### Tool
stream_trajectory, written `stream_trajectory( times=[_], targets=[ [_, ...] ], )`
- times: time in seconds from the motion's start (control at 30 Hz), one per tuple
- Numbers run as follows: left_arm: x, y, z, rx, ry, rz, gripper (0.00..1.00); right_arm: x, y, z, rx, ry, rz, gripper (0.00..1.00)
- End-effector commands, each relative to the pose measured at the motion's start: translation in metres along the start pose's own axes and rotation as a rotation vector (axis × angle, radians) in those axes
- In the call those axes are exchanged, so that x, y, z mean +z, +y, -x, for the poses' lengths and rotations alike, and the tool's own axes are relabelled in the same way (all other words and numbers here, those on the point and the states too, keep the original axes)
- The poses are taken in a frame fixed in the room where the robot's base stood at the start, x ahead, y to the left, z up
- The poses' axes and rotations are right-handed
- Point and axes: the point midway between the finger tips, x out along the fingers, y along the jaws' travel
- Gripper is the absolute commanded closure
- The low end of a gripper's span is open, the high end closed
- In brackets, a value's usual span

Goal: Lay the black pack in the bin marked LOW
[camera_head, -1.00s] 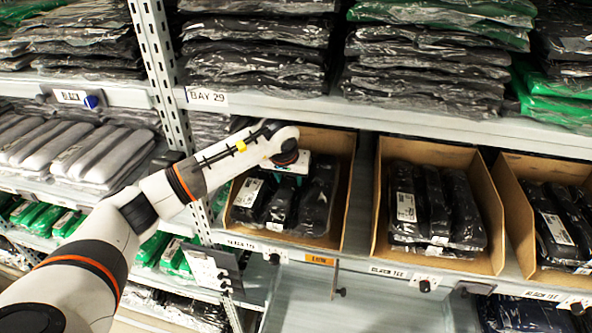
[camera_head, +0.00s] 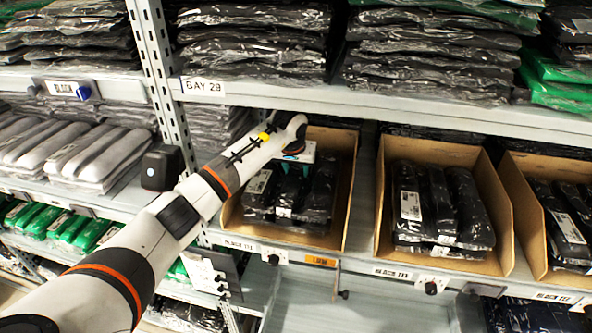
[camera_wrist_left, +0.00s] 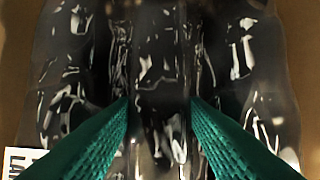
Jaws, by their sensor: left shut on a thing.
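The bin with the orange tag (camera_head: 320,261), which seems to read LOW, is the left cardboard bin (camera_head: 349,185) in the head view. Black packs (camera_head: 321,190) in clear wrap stand side by side in it. Whether the held pack rests on the bin floor is hidden. My right gripper is not in view.
Two more cardboard bins with black packs, the middle bin (camera_head: 378,215) and the right bin (camera_head: 520,225), stand on the same shelf. The shelf above (camera_head: 400,115) runs close over the arm. A perforated post (camera_head: 165,95) stands left of the bin.

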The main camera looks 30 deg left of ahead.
Motion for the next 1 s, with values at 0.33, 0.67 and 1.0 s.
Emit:
stream_trajectory(
  times=[0.33, 0.67, 1.0],
  targets=[
    [-0.001, 0.000, -0.003, 0.000, 0.001, 0.000, 0.37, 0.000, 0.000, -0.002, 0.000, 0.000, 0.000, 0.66],
    [0.001, 0.000, 0.002, -0.001, 0.000, 0.001, 0.37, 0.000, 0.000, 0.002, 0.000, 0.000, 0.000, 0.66],
    [-0.019, 0.002, 0.041, 0.004, 0.000, -0.003, 0.37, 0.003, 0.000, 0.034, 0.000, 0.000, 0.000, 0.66]
  ],
)
